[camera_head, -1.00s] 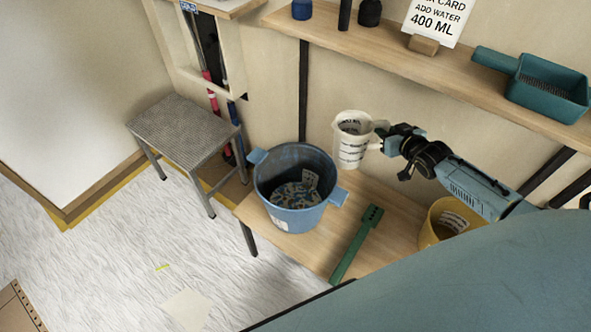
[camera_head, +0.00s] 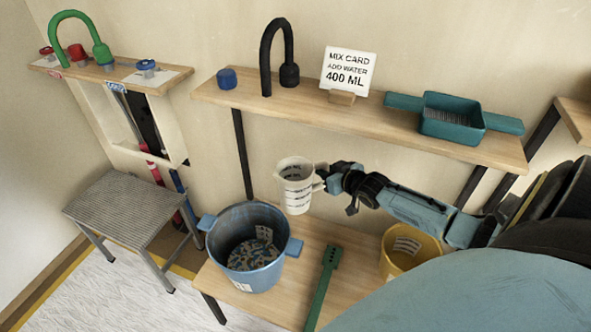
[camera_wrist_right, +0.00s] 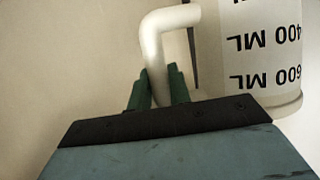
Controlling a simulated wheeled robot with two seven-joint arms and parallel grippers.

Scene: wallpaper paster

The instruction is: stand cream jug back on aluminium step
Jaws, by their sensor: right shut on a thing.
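The cream jug (camera_head: 296,187), with black ML markings, is held in the air over the lower wooden bench, right of the blue bucket and nearly upright. My right gripper (camera_head: 327,179) is shut on its handle. In the right wrist view the gripper's green fingertips (camera_wrist_right: 158,88) close around the jug handle (camera_wrist_right: 160,45), and the jug's marked side (camera_wrist_right: 260,50) shows upside down. The aluminium step (camera_head: 130,208), a grey ridged-top stool, stands on the floor at the left with its top bare, well apart from the jug. My left gripper is not in view.
The blue bucket (camera_head: 247,285) stands on the bench (camera_head: 290,300) between jug and step. A green paddle (camera_head: 322,287) and yellow bucket (camera_head: 408,262) are on the bench. An upper shelf (camera_head: 290,108) carries a black tap, mix card and teal tray. A narrow tap shelf overhangs behind the step.

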